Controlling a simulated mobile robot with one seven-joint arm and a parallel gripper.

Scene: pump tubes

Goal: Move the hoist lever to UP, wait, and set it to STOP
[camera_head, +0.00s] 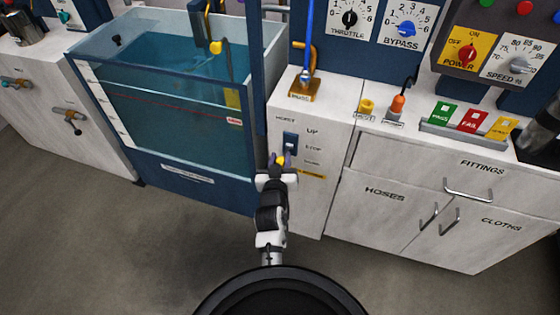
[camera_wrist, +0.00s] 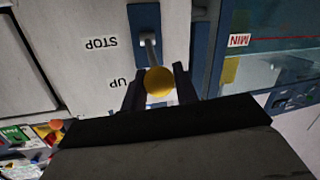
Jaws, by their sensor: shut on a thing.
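The hoist lever has a yellow ball knob (camera_head: 280,160) on a grey shaft, coming out of a blue plate (camera_head: 289,142) on a white cabinet. The labels UP, STOP and DOWN run down beside the plate. My gripper (camera_head: 277,168) is shut on the knob, which also shows between the two dark fingers in the wrist view (camera_wrist: 158,82). That view is upside down; the shaft (camera_wrist: 148,45) starts near the STOP level and the knob appears level with UP. The knob sticks out from the panel, so the exact setting is hard to tell.
A water tank (camera_head: 170,90) stands left of the lever panel. A brass fitting (camera_head: 305,88) with a blue hose sits on the cabinet top. Drawers and doors with metal handles (camera_head: 468,190) lie to the right. Open floor is in front.

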